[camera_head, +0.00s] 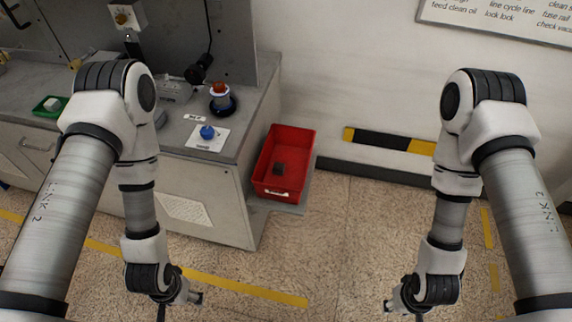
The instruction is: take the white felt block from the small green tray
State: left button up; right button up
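The small green tray (40,111) sits on the grey bench at the far left. The white felt block (53,104) lies in it. My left arm stands in front of the bench, just right of the tray. My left gripper (192,298) hangs low over the floor, far below and right of the tray, with nothing seen in it. My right gripper (394,305) hangs low at the right, away from the bench. Both grippers are small and partly hidden by my wrists, so their opening is unclear.
A red bin (297,155) with a dark piece stands at the bench's right end. Floor between my arms is clear.

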aim_at(52, 105)
jog(key=u, duration=1.55)
jog(key=z, duration=0.25)
